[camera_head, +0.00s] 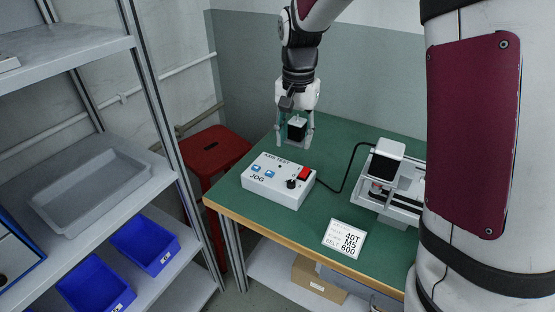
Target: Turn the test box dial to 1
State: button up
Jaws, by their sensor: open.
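The test box (272,191) is a white box on the green table, with its label, two blue buttons, a red switch (304,173) and a black dial (291,184) on its top. The dial's setting is too small to read. My gripper (295,143) is open, pointing down just behind the box, with its fingers apart. A small black block (297,129) shows between the fingers; I cannot tell whether it is part of the gripper or stands behind it. The gripper appears apart from the dial.
A black cable (344,180) runs from the box to a white gantry device (389,180) at the right. A white card (344,239) lies on the table (262,222). A red stool (212,150) and a shelf with a grey tray (90,190) and blue bins (145,244) stand left.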

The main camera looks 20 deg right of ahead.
aim_at(291, 182)
jog(key=f, duration=0.5)
jog(key=f+b, duration=0.1)
jog(key=f, duration=0.8)
jog(key=shift+w+f+b, duration=0.3)
jog(key=shift+w+f, duration=0.1)
jog(key=shift+c, duration=0.2)
grip_shut()
